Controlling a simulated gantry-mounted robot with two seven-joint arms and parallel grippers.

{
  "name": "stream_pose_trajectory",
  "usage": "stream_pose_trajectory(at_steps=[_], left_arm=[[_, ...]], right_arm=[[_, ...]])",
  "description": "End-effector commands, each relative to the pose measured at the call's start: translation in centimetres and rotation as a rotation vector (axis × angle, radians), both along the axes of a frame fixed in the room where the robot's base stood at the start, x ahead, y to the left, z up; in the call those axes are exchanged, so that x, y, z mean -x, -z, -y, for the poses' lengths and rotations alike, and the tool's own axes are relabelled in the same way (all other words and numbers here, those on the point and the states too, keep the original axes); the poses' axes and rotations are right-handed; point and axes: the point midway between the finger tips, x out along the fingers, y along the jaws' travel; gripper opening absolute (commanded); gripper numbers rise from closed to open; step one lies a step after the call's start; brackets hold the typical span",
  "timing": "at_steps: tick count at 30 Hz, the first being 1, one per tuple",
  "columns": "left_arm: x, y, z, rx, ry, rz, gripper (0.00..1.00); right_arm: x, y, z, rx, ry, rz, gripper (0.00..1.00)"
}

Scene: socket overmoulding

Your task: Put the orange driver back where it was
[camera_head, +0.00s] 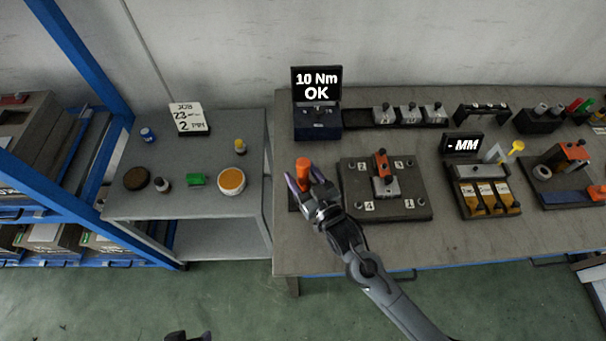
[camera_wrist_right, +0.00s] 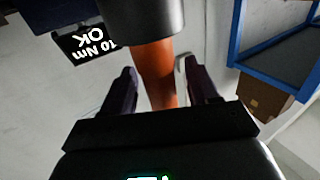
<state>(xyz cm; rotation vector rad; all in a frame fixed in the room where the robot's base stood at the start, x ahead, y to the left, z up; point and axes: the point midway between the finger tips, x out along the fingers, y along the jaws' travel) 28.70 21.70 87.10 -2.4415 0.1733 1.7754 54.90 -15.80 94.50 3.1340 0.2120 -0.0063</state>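The orange driver (camera_head: 303,166) stands upright at the left end of the bench, over a small dark base (camera_head: 294,202). My right gripper (camera_head: 304,180) is around it, one finger on each side. In the right wrist view the orange driver (camera_wrist_right: 157,75) shows between the two fingers (camera_wrist_right: 158,88), with a narrow gap visible on each side, so the gripper looks open. A dark round part (camera_wrist_right: 140,18) is at its far end there. The driver's lower end is partly hidden by my gripper. Only a dark tip, likely my left gripper (camera_head: 188,337), shows at the bottom edge.
A display (camera_head: 317,84) reading "10 Nm OK" stands behind the driver. A dark fixture plate (camera_head: 410,208) with numbered corners lies just right of my gripper. A grey side table (camera_head: 210,140) with small containers stands left, across a narrow gap.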

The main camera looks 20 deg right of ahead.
Motion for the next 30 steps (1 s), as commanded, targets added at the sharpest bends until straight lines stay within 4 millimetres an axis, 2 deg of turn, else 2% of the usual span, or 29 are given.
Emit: stream_pose_trajectory(at_steps=[11, 14, 30], left_arm=[[0.0, 0.0, -0.3, -0.012, 0.008, 0.0, 0.63], [0.0, -0.1, -0.3, -0.012, 0.009, 0.0, 0.63], [0.0, -0.8, 0.0, -0.002, 0.002, -0.001, 0.63]], right_arm=[[0.0, -0.4, 0.0, 0.0, 0.0, 0.001, 0.63], [0.8, -0.3, 0.1, 0.0, 0.0, -0.002, 0.63], [9.7, -0.3, 1.3, 0.001, -0.001, -0.004, 0.63]])
